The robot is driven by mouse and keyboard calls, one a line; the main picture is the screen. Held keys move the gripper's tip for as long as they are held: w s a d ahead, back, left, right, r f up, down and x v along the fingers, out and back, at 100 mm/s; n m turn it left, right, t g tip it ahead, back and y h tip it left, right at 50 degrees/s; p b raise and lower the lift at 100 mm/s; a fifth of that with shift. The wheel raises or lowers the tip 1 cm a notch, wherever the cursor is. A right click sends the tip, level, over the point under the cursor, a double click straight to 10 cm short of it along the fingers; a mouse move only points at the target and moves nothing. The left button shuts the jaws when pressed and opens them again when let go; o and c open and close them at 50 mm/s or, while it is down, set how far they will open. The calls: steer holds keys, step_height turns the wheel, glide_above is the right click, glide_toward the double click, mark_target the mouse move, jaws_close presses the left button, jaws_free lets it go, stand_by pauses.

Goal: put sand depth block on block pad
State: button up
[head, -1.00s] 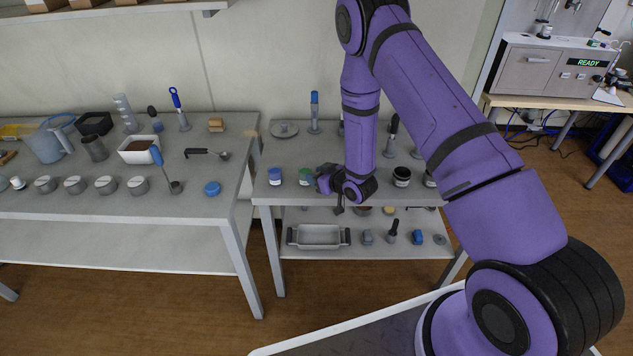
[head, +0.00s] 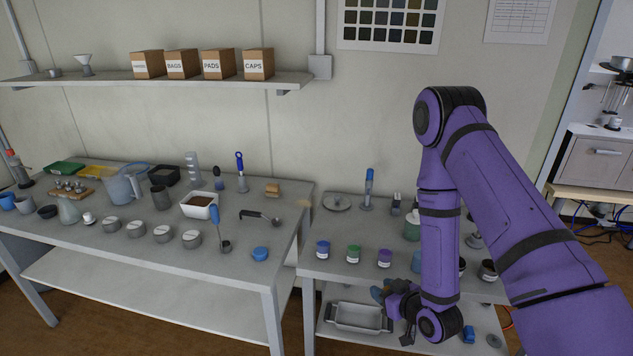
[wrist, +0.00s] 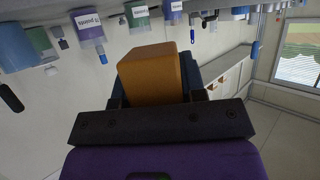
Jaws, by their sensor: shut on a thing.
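An orange-tan block (wrist: 150,78), which I take as the sand depth block, fills the middle of the wrist view. My gripper (wrist: 158,90) is shut on it, with dark fingers beside and behind it. In the head view my gripper (head: 381,292) is low at the front of the right table, and the block cannot be made out there.
Blue-, green- and purple-labelled jars (head: 354,254) stand on the right table (head: 315,266) close to my gripper. A grey tray (head: 357,318) sits on its lower shelf. The left table holds cans, a blue lid (head: 261,254) and a small tan item (head: 273,190).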

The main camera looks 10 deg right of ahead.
steer(key=w+d+r+m+t+h, duration=0.1)
steer(key=w+d+r+m+h, duration=0.4)
steer(key=w+d, duration=0.2)
steer(key=shift+w+h, duration=0.3)
steer(key=shift+w, duration=0.25)
steer(key=s+a+f+n+y, duration=0.1)
steer(key=s+a+y, duration=0.1)
steer(key=s, duration=0.1)
steer(key=s+a+f+n+y, duration=0.2)
steer(key=s+a, duration=0.1)
steer(key=s+a+f+n+g+y, duration=0.1)
steer(key=s+a+f+n+y, duration=0.1)
steer(key=s, duration=0.1)
steer(key=shift+a+f, duration=0.15)
steer(key=shift+a, duration=0.2)
